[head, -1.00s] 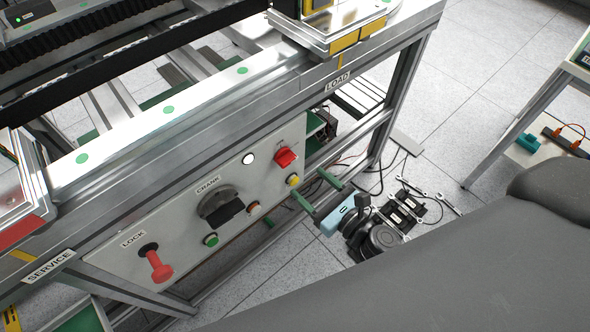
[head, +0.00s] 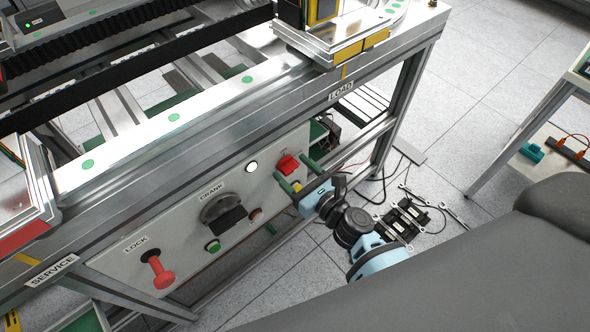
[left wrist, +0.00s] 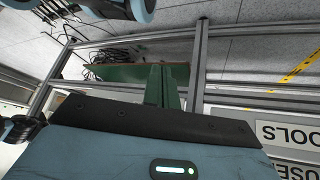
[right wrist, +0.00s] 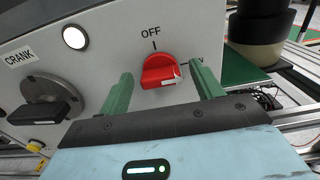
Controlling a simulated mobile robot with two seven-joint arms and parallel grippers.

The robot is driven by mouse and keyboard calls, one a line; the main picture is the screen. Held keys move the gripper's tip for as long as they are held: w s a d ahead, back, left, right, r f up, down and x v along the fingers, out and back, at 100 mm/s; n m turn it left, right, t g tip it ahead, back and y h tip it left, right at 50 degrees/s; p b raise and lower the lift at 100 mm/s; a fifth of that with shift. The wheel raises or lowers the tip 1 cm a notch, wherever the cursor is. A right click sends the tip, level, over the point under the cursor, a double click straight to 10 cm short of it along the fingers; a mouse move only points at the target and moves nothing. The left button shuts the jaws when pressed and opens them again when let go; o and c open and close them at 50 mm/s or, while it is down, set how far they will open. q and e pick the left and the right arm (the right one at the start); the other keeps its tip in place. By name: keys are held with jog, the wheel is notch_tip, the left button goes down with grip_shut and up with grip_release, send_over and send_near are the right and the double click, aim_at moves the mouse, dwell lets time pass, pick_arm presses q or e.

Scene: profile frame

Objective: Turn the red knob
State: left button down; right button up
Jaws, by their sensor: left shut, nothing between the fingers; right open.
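The red knob (head: 287,165) is on the upper right of the grey control panel (head: 180,232) in the head view. In the right wrist view the red knob (right wrist: 160,71) sits below an OFF mark, its pale pointer towards the right. My right gripper (head: 292,172) is open. Its green fingers (right wrist: 163,88) stand left and right of the knob in the right wrist view; I cannot tell whether they touch it. My left gripper (left wrist: 166,70) is shut and empty, its green fingers together, in the left wrist view, away from the panel face.
The panel also bears a black crank (head: 224,210), a red lock handle (head: 158,270), a white lamp (head: 252,167) and small buttons. A metal frame rail (head: 200,165) runs above it. Cables and tools (head: 405,218) lie on the floor at right.

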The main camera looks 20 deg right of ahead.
jog(key=c, duration=1)
